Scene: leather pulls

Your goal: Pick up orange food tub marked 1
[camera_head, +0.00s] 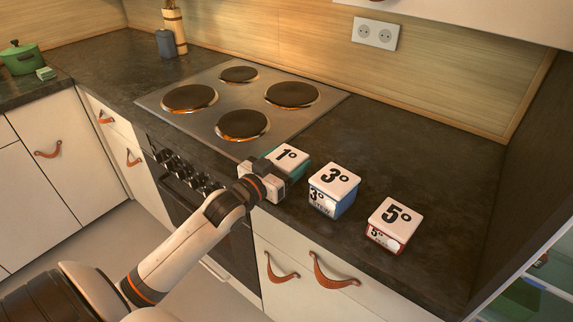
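The tub marked 1 (288,157) stands on the dark counter just right of the stove. It has a white lid with a black "1º", and the side that shows looks teal green, not orange. My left gripper (268,172) is right at its front left side and hides much of its front. The fingers are dark and small here, so I cannot tell whether they are apart or closed on the tub. My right gripper is out of view.
A blue tub marked 3 (332,190) stands close to the right, and a red tub marked 5 (388,226) further right near the counter's front edge. The stove (215,123) lies to the left. The counter behind the tubs is clear.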

